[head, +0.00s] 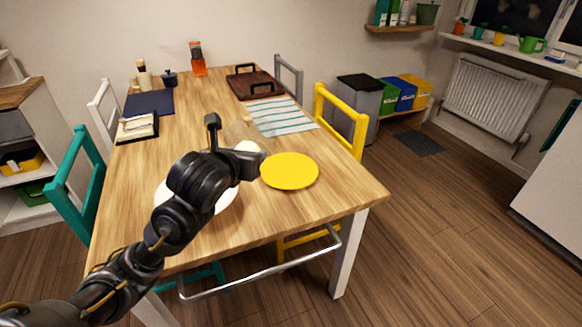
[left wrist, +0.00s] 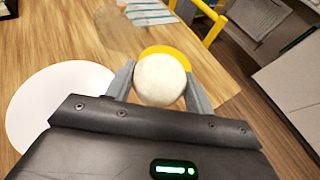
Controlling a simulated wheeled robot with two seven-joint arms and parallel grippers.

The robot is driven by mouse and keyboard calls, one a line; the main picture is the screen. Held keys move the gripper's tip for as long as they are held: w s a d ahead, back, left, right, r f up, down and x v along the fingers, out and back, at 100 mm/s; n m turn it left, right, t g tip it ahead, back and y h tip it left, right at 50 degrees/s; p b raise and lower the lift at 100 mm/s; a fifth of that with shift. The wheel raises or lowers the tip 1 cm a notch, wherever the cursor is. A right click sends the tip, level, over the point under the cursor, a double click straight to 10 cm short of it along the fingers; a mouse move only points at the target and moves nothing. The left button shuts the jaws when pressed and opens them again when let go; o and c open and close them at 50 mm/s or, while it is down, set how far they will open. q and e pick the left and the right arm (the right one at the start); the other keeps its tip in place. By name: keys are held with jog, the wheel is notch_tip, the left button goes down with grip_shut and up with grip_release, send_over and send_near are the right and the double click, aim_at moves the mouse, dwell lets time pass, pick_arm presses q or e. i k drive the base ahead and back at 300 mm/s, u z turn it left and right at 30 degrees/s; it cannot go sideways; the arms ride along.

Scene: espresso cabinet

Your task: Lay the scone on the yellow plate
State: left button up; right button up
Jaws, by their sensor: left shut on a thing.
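The scone (left wrist: 160,80) is a pale, round, cream-coloured piece between the two grey fingers of my left gripper (left wrist: 160,88) in the left wrist view. The gripper is shut on it. In the head view only part of the scone (head: 248,147) shows past my left gripper (head: 250,160). The flat yellow plate (head: 291,172) lies on the table, just right of the gripper in the head view. In the left wrist view the yellow plate (left wrist: 170,50) shows beyond the scone, which partly hides it. My right gripper is not in view.
A white plate (head: 223,199) lies on the wooden table, partly behind my left arm. A striped cloth (head: 282,117), a brown tray (head: 255,84) and a dark blue mat (head: 149,102) lie farther back. A yellow chair (head: 342,122) stands at the right edge.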

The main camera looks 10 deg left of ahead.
aim_at(289, 169)
jog(key=z, duration=1.75)
jog(key=i, duration=2.7)
jog(key=u, duration=3.55)
jog(key=i, duration=0.55)
